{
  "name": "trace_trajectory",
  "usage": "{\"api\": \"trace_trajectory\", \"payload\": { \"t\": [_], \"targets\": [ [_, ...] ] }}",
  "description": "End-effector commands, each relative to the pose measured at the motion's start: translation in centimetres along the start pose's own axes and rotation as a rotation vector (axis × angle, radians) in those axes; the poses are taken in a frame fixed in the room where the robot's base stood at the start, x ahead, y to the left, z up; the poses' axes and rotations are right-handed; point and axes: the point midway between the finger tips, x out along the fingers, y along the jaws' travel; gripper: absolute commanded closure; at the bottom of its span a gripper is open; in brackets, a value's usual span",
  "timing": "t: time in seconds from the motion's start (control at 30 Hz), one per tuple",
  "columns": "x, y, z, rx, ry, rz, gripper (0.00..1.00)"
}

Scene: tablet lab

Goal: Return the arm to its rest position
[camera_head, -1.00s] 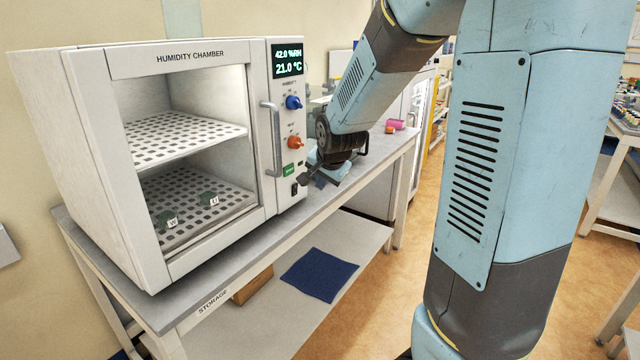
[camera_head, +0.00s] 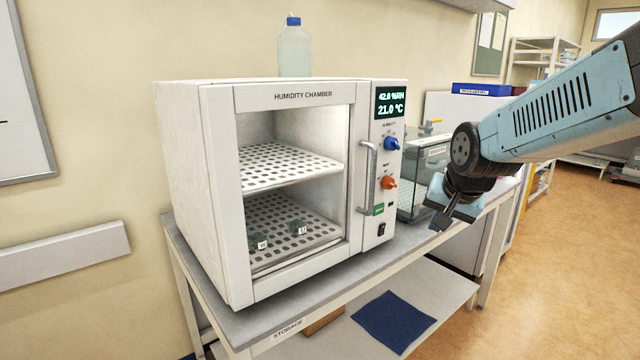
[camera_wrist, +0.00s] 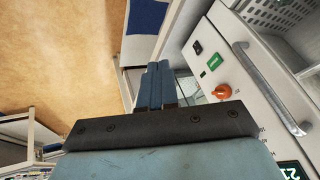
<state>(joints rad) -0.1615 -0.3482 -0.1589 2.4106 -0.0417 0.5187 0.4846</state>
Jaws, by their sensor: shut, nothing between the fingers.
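My gripper (camera_head: 441,219) is at the right of the humidity chamber (camera_head: 215,190) in the head view, apart from it and above the bench's right part. It points down and to the left. In the wrist view my gripper (camera_wrist: 154,70) shows its two blue-grey fingers side by side, shut with nothing between them. The chamber's handle (camera_wrist: 270,88) and orange knob (camera_wrist: 222,92) are to the right of the fingers there. The chamber's glass front looks closed, with two small labelled dark pieces (camera_head: 297,227) on its lower perforated shelf.
The chamber stands on a grey bench (camera_head: 330,284) marked STORAGE. A blue cloth (camera_head: 393,320) lies on its lower shelf. A glass tank (camera_head: 422,180) stands behind my gripper. A clear bottle (camera_head: 294,48) shows above the chamber. Open floor (camera_head: 540,280) lies to the right.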

Motion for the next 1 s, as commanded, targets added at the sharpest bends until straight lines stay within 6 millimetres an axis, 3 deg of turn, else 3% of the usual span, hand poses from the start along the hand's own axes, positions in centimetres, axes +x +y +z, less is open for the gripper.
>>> {"api": "trace_trajectory", "payload": {
  "t": [0.3, 0.5, 0.7, 1.0],
  "targets": [
    [-7.4, 2.4, 5.3, -0.25, -0.024, 0.015, 1.0],
    [-10.4, 3.7, 8.7, -0.39, -0.042, 0.034, 1.0],
    [-11.7, 4.1, 10.5, -0.458, -0.055, 0.046, 1.0],
    [-11.8, 4.2, 10.7, -0.467, -0.057, 0.047, 1.0]
  ]
}}
